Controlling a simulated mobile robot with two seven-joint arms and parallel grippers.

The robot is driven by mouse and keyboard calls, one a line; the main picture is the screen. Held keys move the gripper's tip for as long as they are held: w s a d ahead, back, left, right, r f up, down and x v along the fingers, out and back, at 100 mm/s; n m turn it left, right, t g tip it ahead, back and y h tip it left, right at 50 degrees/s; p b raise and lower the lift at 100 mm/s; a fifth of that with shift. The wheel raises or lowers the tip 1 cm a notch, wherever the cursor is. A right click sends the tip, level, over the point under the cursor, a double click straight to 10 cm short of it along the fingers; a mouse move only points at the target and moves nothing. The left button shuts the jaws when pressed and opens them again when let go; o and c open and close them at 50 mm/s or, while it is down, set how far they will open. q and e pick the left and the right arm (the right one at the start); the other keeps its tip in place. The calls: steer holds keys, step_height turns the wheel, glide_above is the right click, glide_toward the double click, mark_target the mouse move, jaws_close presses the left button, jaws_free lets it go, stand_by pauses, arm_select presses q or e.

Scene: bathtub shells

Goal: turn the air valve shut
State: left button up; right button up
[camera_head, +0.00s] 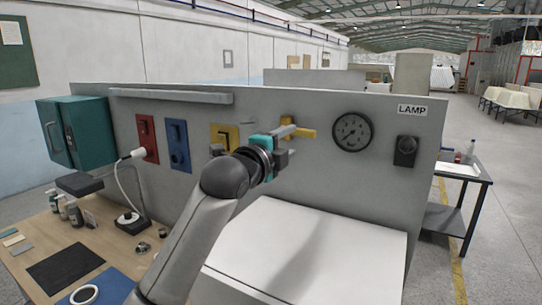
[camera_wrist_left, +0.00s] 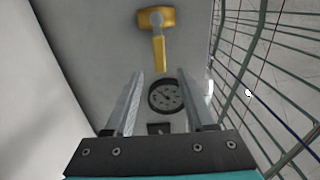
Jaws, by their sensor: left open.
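The air valve's yellow lever (camera_head: 306,132) is on the grey panel, left of the round gauge, partly hidden by my left gripper. In the left wrist view the yellow lever (camera_wrist_left: 160,52) runs from its hub at the top down toward the gauge, so it lies roughly level along the panel. My left gripper (camera_head: 287,142) is in front of the panel at the valve. It is open, and its two fingers (camera_wrist_left: 160,73) point at the panel with the lever's end near the gap between their tips. I cannot tell whether they touch it. My right gripper is not in view.
The dial gauge (camera_head: 352,132) and the black lamp knob (camera_head: 405,151) are to the right on the panel. A yellow plate (camera_head: 224,137), a blue switch (camera_head: 178,146) and a red switch (camera_head: 147,139) are to the left. A white lamp (camera_head: 129,190) stands on the wooden bench.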

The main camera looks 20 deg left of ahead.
arm_select(q)
steer(key=s+a+b, duration=0.1)
steer(key=s, duration=0.6)
steer(key=shift+a, duration=0.25)
steer(key=shift+s, duration=0.1)
